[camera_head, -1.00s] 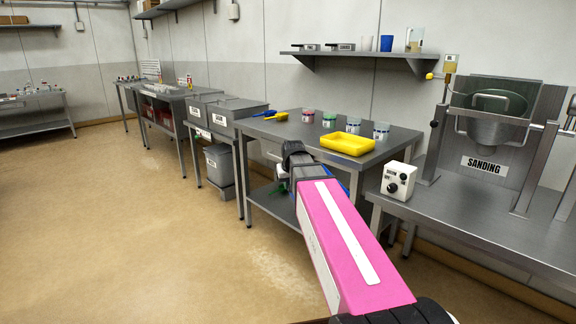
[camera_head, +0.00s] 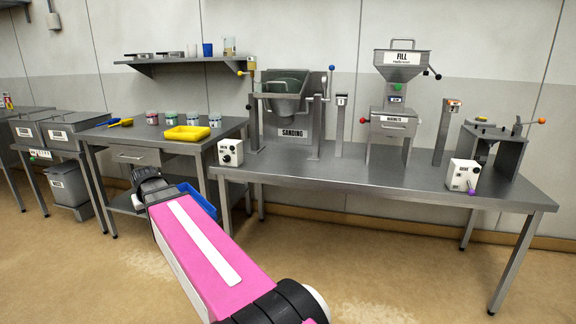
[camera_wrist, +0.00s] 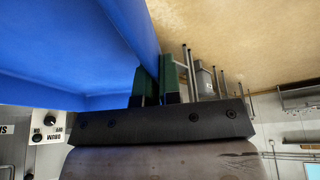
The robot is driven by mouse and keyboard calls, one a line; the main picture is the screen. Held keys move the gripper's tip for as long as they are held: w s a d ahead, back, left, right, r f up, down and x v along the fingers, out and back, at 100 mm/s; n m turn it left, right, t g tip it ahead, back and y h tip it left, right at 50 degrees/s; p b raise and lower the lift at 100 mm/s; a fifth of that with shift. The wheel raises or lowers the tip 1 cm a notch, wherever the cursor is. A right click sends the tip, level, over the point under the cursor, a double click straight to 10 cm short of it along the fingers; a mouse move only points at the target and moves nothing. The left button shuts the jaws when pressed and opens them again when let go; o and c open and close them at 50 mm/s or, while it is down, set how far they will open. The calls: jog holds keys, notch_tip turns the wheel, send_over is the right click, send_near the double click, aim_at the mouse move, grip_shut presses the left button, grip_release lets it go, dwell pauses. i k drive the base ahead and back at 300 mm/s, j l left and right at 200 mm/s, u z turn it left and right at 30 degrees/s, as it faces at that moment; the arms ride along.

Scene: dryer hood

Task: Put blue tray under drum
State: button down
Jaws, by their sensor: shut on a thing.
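My gripper (camera_wrist: 160,85) is shut on the rim of the blue tray (camera_wrist: 60,45), which fills the upper left of the wrist view. In the head view the blue tray (camera_head: 198,200) shows partly past my pink arm, in front of the left table; much of it is hidden. The gripper's fingers are hidden in the head view. The drum (camera_head: 284,92) is a grey metal vessel in a frame behind the SANDING label (camera_head: 292,133), on the long steel table (camera_head: 340,172).
A white control box (camera_head: 230,152) stands at the long table's left end. A yellow tray (camera_head: 187,133) and several jars stand on the left table. The FILL machine (camera_head: 400,95) and a clamp-like device (camera_head: 492,145) stand right of the drum. The tabletop's front middle is clear.

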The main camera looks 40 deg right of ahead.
aim_at(280, 160)
jog(key=k+z, duration=0.1)
jog(key=z, duration=0.25)
jog(key=k+z, duration=0.1)
jog(key=z, duration=0.65)
jog(key=k+l, duration=0.05)
jog(key=l, duration=0.05)
